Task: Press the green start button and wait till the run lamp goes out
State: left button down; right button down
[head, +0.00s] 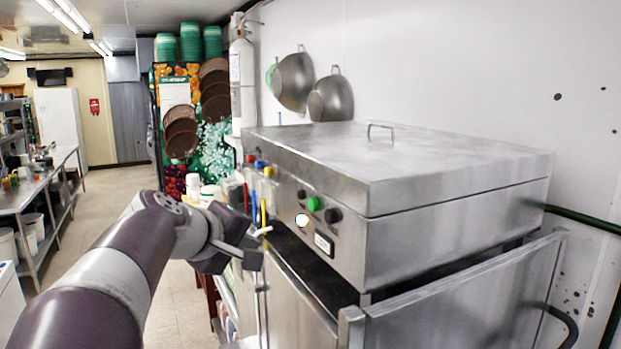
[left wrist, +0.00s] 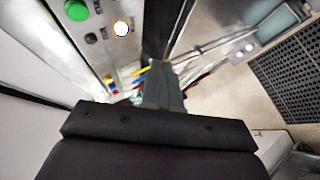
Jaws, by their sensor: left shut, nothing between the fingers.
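The green start button (head: 313,204) is on the front panel of the steel dish machine (head: 400,240). The run lamp (head: 302,220) beside it glows pale yellow-white, so it is lit. The green button (left wrist: 76,10) and lit lamp (left wrist: 121,28) also show at the top left of the left wrist view. My left gripper (head: 258,242) is shut and empty, left of the panel and apart from the button. Its closed fingers also show in the left wrist view (left wrist: 163,85). My right gripper is in neither view.
A black knob (head: 333,215) and a small display (head: 324,243) sit close to the green button. The machine's steel door (head: 450,295) stands below the panel. A steel bench (head: 40,185) lines the far left, with open floor (head: 115,180) between.

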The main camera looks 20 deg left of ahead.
aim_at(313, 205)
pick_arm(q)
jog(key=shift+n+t, duration=0.3)
jog(key=shift+t, duration=0.2)
jog(key=r, duration=0.3)
jog(key=a+r, duration=0.1)
jog(key=r, duration=0.1)
jog(key=shift+s, duration=0.2)
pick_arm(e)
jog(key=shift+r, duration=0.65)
pick_arm(q)
jog(key=shift+d+p, duration=0.1)
jog(key=shift+p, duration=0.25)
